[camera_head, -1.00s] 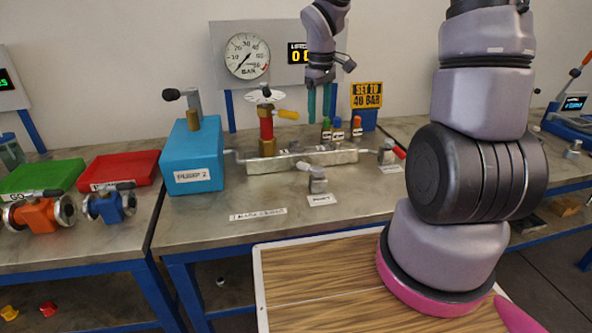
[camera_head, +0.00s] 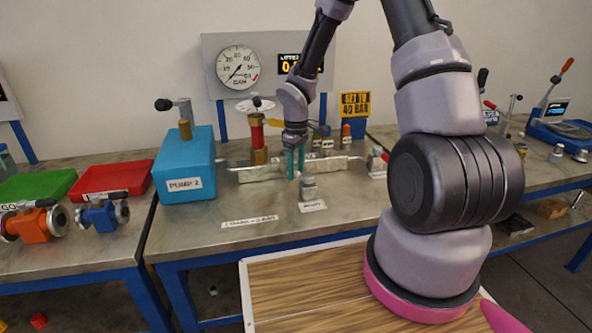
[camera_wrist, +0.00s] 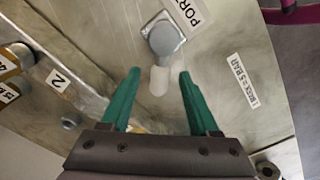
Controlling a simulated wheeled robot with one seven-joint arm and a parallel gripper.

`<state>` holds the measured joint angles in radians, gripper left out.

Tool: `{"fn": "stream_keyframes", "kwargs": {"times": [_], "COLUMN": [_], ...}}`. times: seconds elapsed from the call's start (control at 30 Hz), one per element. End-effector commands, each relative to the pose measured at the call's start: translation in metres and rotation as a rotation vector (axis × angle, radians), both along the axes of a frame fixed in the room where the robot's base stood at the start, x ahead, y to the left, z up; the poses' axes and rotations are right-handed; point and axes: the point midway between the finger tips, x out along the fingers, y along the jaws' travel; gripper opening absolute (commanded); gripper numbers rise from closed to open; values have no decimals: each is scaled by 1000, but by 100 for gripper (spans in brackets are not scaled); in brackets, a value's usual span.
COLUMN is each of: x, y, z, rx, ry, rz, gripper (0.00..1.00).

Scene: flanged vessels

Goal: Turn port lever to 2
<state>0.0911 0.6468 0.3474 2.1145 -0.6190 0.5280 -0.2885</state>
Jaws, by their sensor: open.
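The port valve (camera_head: 309,186) is a small grey block on the metal bench, with a PORT label (camera_head: 313,206) in front of it. In the wrist view the valve (camera_wrist: 163,37) shows from above, and its lever ends in a white grip (camera_wrist: 159,80). My gripper (camera_head: 296,162) points down just above and behind the valve, hiding part of it in the head view. In the wrist view its two green fingers (camera_wrist: 158,75) are open, with the white grip between their tips and apart from both. I cannot tell the height gap.
A pipe manifold (camera_head: 262,171) runs behind the valve, with a number 2 label (camera_wrist: 59,79) near it. The blue pump box (camera_head: 184,165) stands at left. A red-tipped valve (camera_head: 378,160) stands at right.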

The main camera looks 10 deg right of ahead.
Motion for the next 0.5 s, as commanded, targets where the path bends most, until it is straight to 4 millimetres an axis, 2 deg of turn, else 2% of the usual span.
{"fn": "stream_keyframes", "kwargs": {"times": [0.1, 0.37, 0.5], "x": [0, 0, 0], "y": [0, 0, 0], "z": [-6, -6, -6], "rx": [0, 0, 0], "ry": [1, 0, 0], "rz": [1, 0, 0], "gripper": [62, 62, 8]}}
